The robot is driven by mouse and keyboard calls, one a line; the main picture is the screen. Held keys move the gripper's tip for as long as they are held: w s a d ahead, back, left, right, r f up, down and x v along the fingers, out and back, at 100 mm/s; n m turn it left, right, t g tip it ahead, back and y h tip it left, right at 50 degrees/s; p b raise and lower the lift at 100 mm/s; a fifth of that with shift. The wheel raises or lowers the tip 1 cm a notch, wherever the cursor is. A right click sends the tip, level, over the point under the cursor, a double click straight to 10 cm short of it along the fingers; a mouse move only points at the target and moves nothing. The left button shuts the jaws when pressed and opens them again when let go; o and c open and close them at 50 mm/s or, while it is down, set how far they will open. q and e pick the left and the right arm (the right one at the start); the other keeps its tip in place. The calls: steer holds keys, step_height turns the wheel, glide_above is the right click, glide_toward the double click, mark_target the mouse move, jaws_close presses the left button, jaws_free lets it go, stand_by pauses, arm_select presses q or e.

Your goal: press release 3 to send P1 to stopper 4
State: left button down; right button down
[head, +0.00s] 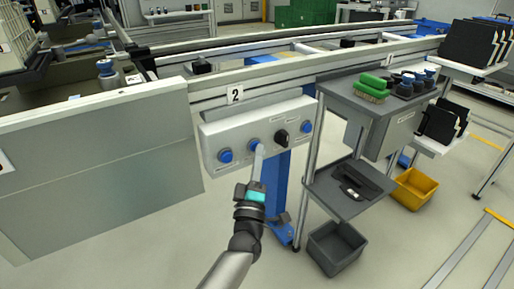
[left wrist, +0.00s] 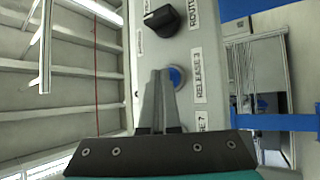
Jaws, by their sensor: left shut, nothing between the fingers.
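A grey control panel (head: 262,128) under the sign "2" carries blue buttons and a black rotary knob (head: 281,137). My left gripper (head: 260,150) is shut and empty, its fingertips at the middle blue button (head: 254,144), left of the knob. In the left wrist view the closed fingers (left wrist: 160,75) partly cover that blue button (left wrist: 176,77); the label beside it (left wrist: 198,75) appears to read "RELEASE 3". I cannot tell whether the fingertips touch it. Other blue buttons sit at the panel's left (head: 225,155) and right (head: 307,127). No pallet is identifiable as P1, nor stopper 4. My right gripper is not in view.
A grey bin (head: 335,247) and a yellow bin (head: 413,188) stand on the floor. The conveyor rail (head: 300,68) runs behind the panel. A blue post (head: 278,195) stands below it.

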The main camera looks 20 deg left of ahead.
arm_select(q)
steer(key=shift+s+d+p, duration=0.35)
steer(key=shift+s+d, duration=0.2)
steer(key=shift+d, duration=0.1)
